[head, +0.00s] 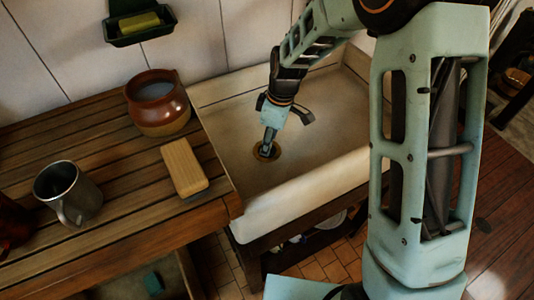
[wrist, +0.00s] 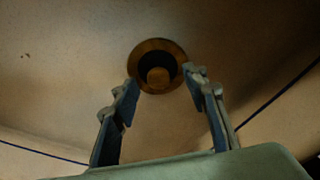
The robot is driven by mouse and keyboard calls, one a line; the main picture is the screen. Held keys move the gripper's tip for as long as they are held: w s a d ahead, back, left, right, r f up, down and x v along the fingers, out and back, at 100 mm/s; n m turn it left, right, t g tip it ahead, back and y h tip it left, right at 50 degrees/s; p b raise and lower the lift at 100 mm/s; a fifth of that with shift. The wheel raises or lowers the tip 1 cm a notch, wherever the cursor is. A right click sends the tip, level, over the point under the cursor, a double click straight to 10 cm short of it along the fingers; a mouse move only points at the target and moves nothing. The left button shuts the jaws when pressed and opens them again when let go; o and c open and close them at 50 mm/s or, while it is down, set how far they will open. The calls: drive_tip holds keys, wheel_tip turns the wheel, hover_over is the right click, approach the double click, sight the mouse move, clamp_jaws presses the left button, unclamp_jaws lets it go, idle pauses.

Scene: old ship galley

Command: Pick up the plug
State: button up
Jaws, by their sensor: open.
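The plug (wrist: 158,77) appears in the wrist view as a dark round piece with a brownish knob. It sits inside a brass drain ring (wrist: 146,46) in the floor of the pale sink (head: 232,97). My gripper (wrist: 162,82) is open, with one finger on each side of the drain ring in the wrist view and nothing between them. In the head view my gripper (head: 267,143) points down at the drain (head: 274,153) and hides most of it. I cannot tell whether the fingertips touch the sink floor.
A wooden counter (head: 95,150) adjoins the sink on the left. It bears a brown pot (head: 158,118), a wooden-backed brush (head: 183,166) and a metal mug (head: 68,190). A green soap dish (head: 138,35) hangs on the wall. The sink floor around the drain is clear.

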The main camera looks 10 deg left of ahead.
drive_tip(key=shift+w+a+f, duration=0.1)
drive_tip(key=shift+a+f, duration=0.05)
drive_tip(key=shift+f, duration=0.8)
drive_tip(key=shift+w+a+f, duration=0.1)
drive_tip(key=shift+a+f, duration=0.05)
drive_tip(key=shift+f, duration=0.8)
drive_tip(key=shift+c, duration=0.6)
clamp_jaws()
